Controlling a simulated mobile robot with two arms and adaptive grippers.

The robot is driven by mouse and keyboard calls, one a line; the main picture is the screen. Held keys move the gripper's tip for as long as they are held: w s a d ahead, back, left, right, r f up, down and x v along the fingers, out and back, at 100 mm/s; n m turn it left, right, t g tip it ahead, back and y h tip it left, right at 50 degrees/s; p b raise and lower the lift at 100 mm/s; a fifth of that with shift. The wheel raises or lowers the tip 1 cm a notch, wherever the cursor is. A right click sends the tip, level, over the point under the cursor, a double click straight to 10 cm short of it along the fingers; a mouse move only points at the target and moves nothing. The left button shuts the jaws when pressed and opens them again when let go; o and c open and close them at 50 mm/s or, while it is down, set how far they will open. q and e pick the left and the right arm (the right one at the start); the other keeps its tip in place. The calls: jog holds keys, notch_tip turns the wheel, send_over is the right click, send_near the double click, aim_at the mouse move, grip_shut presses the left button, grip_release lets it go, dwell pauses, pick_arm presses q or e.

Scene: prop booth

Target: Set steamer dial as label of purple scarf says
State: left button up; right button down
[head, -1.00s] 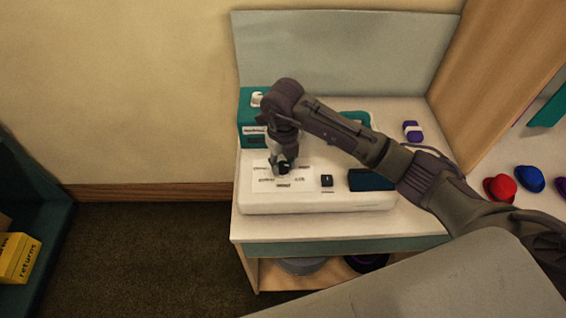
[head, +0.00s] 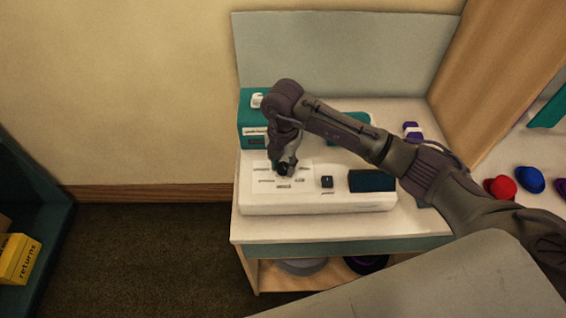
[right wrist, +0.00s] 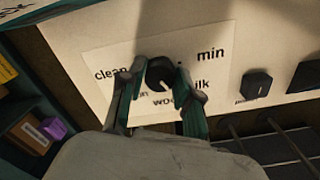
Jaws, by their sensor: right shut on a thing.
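The steamer (head: 340,203) is a white box on the table, with a white panel of words around a black dial (right wrist: 160,72). My right gripper (head: 285,169) comes down onto this dial; in the right wrist view its two fingers (right wrist: 157,88) are shut on the dial's sides. A pale mark on the dial points down and slightly right. "clean" and "min" are readable; fingers partly cover other words, including ones ending "ilk" and starting "wo". The purple scarf (head: 411,127), folded with a white label, lies behind on the right; its label is too small to read. My left gripper is out of view.
A small black knob (head: 327,182) and a dark blue block (head: 371,181) are on the steamer, right of the dial. A teal box (head: 252,133) stands behind. Red (head: 501,187) and blue (head: 530,179) hats lie at the right.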

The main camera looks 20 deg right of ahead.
aim_at(283, 166)
jog(key=m, duration=0.5)
jog(key=shift+r+p, duration=0.1)
jog(key=shift+p, duration=0.25)
jog(key=shift+w, duration=0.1)
dwell(0.3)
jog(key=c, duration=0.8)
grip_release()
notch_tip(283, 166, up, 12)
